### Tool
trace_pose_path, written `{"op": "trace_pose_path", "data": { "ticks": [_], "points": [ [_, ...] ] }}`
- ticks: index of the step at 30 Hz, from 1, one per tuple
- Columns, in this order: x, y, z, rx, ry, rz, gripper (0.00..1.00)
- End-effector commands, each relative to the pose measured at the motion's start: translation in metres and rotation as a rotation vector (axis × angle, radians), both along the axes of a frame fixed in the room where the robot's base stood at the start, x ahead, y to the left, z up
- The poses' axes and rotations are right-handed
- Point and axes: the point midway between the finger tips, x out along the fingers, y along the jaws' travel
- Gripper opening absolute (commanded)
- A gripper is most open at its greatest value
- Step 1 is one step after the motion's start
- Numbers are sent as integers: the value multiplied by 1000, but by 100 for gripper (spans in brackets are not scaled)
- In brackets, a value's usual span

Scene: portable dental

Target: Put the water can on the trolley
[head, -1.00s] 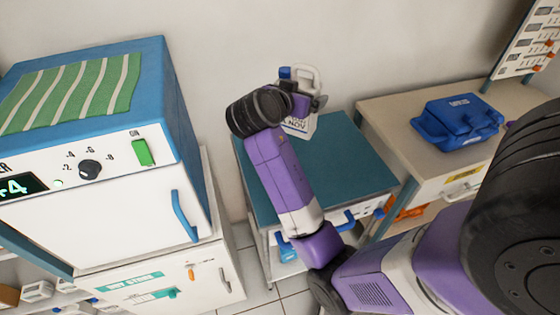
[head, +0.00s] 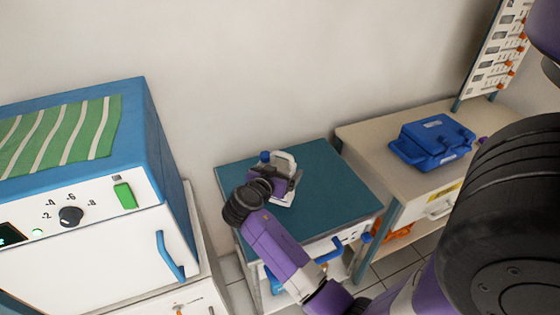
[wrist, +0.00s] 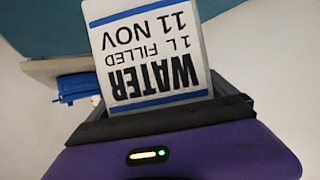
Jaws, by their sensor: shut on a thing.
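The water can (head: 285,162) is white with a blue cap and a white handle. My gripper (head: 270,183) is shut on it, and my wrist hides part of its body. In the wrist view the can's label (wrist: 150,50) reads upside down, "WATER 1 L FILLED 11 NOV", and sits between the jaws (wrist: 160,115). The trolley (head: 325,195) has a teal top. The can is over the back left part of that top; I cannot tell whether its base touches it.
A blue case (head: 432,142) lies on the beige counter (head: 365,138) right of the trolley. A white and blue cabinet (head: 110,235) with a striped green cloth (head: 62,138) stands at the left. The middle and right of the trolley top are clear.

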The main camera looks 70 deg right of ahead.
Motion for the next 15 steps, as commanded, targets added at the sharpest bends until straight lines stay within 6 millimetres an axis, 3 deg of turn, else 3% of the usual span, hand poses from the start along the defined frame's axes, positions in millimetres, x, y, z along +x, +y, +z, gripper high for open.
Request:
{"op": "trace_pose_path", "data": {
  "ticks": [15],
  "points": [
    [0, -1, -37, -5, -3, 1, 23]
  ]
}}
